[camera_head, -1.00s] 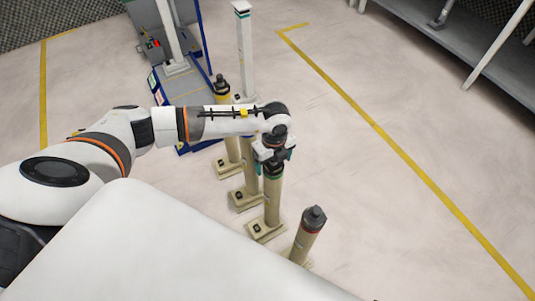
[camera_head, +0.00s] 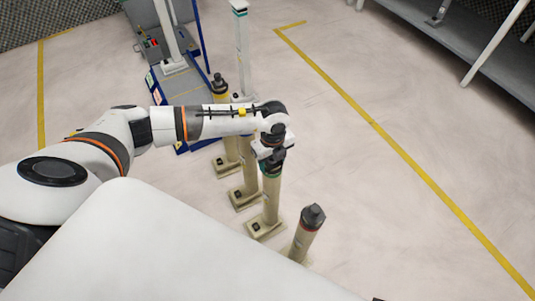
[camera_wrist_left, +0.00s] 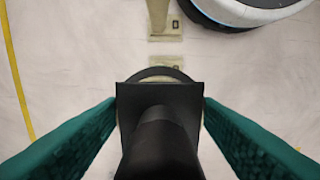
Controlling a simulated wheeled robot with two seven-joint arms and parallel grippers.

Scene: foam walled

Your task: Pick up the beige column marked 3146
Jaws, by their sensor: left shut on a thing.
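Several beige columns with dark tops stand in a row on the floor in the head view. My left gripper (camera_head: 273,158) is over the top of the beige column with a green ring (camera_head: 271,200), second from the front. In the left wrist view its black cap (camera_wrist_left: 160,145) sits between the two green fingers (camera_wrist_left: 160,108), which are shut on it. The column stands upright, its base seemingly on the floor. No marking 3146 is legible, so I cannot tell the number. My right gripper does not show.
A red-ringed column (camera_head: 308,230) stands close in front, partly hidden by my white body. Two more beige columns (camera_head: 247,175) (camera_head: 226,150) stand behind. A white post (camera_head: 241,50) and a blue-edged platform (camera_head: 190,85) are farther back. Floor to the right is clear.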

